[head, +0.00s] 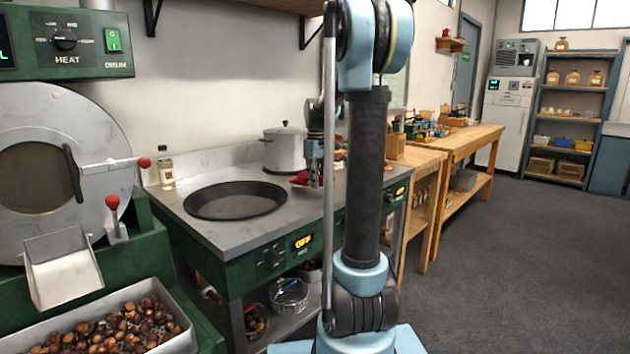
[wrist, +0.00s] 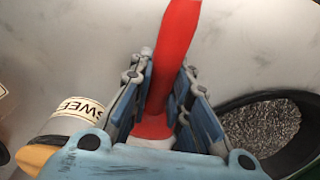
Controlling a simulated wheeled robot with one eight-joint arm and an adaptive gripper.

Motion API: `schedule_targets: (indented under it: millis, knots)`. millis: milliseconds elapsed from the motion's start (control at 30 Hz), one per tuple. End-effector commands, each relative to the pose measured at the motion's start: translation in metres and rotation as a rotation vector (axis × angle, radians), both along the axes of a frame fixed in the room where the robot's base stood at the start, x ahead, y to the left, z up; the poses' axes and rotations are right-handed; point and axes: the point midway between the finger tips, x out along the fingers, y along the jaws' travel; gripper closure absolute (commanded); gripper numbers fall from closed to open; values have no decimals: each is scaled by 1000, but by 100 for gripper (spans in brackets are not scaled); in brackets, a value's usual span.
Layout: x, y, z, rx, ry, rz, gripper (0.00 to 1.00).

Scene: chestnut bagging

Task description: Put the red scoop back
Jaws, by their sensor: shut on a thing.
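The red scoop (head: 299,178) shows as a small red patch at the far right of the steel worktop, beside my gripper (head: 315,180). In the wrist view the red scoop (wrist: 181,35) runs up between the two blue fingers of my gripper (wrist: 164,78). The fingers are shut on it, one on each side. Its upper part is cut off by the frame edge. I cannot tell whether it touches the worktop. My arm hides part of the area around it in the head view.
A wide dark pan (head: 235,201) sits in the steel worktop (head: 222,236). A lidded pot (head: 285,149) and a small bottle (head: 166,172) stand behind it. A container labelled "SWEE" (wrist: 78,106) shows in the wrist view. Wooden benches (head: 470,139) stand at the right; the floor is clear.

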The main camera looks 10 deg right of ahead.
Motion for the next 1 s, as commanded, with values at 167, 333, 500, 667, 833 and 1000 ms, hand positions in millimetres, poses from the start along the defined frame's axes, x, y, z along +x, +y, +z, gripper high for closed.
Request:
schedule_targets:
  millis: [167,333,500,667,833,1000]
  knots:
    - [0,-1,0,0,0,-1,100]
    - [0,-1,-1,0,0,-2,100]
    - [0,-1,-3,0,0,-2,100]
    - [0,-1,-5,0,0,-2,100]
    - [0,-1,-8,0,0,-2,100]
    - [0,-1,-9,0,0,-2,62]
